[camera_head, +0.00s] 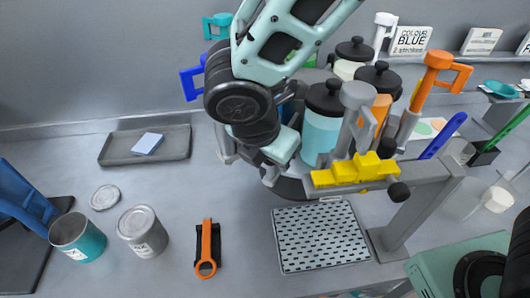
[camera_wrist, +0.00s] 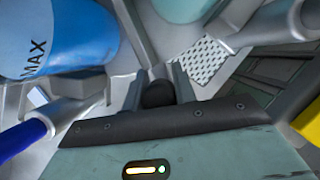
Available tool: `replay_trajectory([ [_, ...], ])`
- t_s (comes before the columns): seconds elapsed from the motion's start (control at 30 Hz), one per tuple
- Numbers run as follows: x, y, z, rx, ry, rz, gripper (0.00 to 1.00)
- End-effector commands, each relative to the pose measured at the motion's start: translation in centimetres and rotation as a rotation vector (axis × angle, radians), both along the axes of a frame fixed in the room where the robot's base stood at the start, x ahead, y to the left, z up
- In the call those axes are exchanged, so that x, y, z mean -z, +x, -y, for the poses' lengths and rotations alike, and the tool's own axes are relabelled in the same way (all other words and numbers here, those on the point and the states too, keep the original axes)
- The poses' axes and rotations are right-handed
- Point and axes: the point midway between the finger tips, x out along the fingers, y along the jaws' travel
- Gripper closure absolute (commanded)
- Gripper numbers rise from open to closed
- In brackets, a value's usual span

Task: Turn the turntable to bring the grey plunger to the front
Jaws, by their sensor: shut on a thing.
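The turntable (camera_head: 290,188) carries several jars and upright plungers; my arm hides its left part. The grey plunger (camera_head: 357,96) stands at its front right, beside a jar of teal liquid (camera_head: 320,138). An orange plunger (camera_head: 436,62) is at the right, a white one (camera_head: 384,22) at the back, and a teal one (camera_head: 218,22) and a blue one (camera_head: 190,82) at the left. My gripper (camera_head: 270,176) is low at the turntable's front left. In the wrist view, my gripper (camera_wrist: 160,88) is shut on a black knob (camera_wrist: 158,94).
A grey post with an arm (camera_head: 410,205) and yellow stepped block (camera_head: 353,171) stands close at the front right. A perforated mat (camera_head: 320,238), orange tool (camera_head: 207,248), two cans (camera_head: 143,231) and a tray (camera_head: 118,148) lie on the bench.

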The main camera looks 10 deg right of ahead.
Motion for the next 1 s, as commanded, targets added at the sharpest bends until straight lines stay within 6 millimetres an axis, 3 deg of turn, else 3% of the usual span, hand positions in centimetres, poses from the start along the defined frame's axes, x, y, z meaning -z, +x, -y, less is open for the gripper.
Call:
replay_trajectory([
  [0.8,-0.10,-0.66,0.91,-0.064,0.003,0.001,1.00],
  [0.83,-0.10,-0.66,0.91,-0.064,0.003,0.001,0.65],
  [0.87,-0.10,-0.66,0.91,-0.064,0.003,0.001,0.56],
  [0.9,-0.09,-0.66,0.92,-0.064,0.003,0.001,0.51],
  [1.0,-0.07,-0.66,0.95,-0.063,0.002,0.002,0.51],
])
